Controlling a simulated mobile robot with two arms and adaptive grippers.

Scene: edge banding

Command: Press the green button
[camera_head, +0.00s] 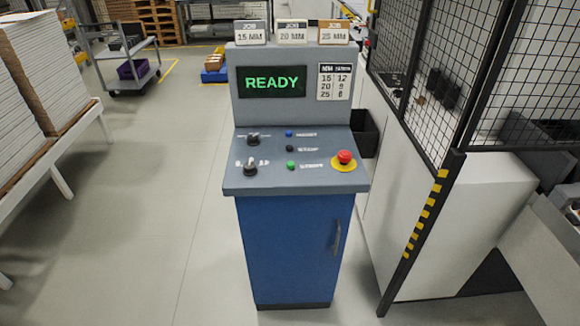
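The green button (291,165) is a small round button on the sloped grey top of the blue control console (290,250). It is the nearest in a column of three small buttons, below a black button (290,148) and a blue button (289,133). Two dark knobs (250,168) are to its left. A red mushroom button (344,157) on a yellow base is to its right. The console screen (271,82) reads READY in green. Neither of my grippers is in view.
Job cards (292,31) stand on top of the console. A black mesh fence (430,80) and white machine housing stand close on the right. A table with stacked boards (40,70) is at left. The floor (160,230) before and left of the console is clear.

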